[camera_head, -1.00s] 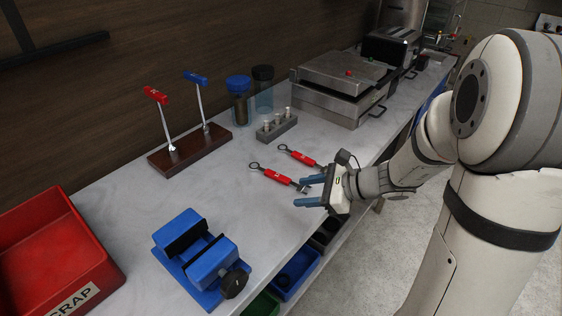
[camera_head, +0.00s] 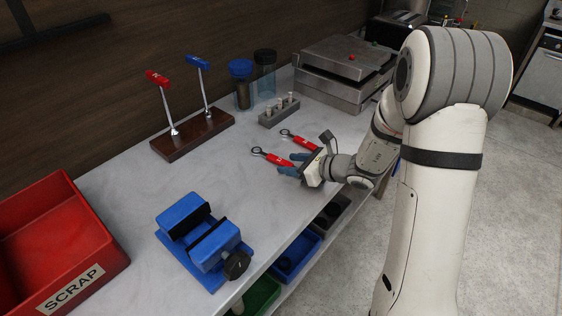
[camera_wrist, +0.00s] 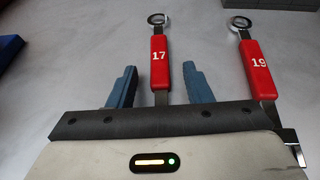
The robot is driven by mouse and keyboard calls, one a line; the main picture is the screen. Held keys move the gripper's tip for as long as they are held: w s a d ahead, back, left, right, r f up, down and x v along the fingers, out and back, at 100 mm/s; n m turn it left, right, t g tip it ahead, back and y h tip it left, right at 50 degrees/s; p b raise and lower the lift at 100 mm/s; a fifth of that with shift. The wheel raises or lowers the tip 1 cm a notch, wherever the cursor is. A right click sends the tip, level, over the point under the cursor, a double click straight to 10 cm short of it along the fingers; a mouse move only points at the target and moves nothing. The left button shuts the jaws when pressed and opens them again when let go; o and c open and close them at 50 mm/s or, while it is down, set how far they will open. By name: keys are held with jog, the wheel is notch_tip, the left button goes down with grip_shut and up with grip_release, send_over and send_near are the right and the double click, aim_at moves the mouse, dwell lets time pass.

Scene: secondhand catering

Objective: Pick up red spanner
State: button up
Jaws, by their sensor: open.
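Two red-handled spanners lie side by side on the grey bench top, ring ends away from me. The spanner marked 17 (camera_wrist: 159,62) is the nearer one in the head view (camera_head: 273,158). The spanner marked 19 (camera_wrist: 257,68) lies to its right in the wrist view and behind it in the head view (camera_head: 299,139). My gripper (camera_head: 293,164) is low at the bench's front edge, with blue fingers apart. In the wrist view its fingers (camera_wrist: 160,82) stand on either side of spanner 17, with gaps to it. The open-jaw end of spanner 17 is hidden by my gripper.
A blue vise (camera_head: 204,243) and red SCRAP bin (camera_head: 70,285) are on the left. A wooden stand (camera_head: 192,136) holds red and blue T-handled tools. A socket block (camera_head: 279,111), jars and a steel press (camera_head: 343,72) stand behind. Bins sit on a lower shelf.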

grip_shut()
dwell(0.5)
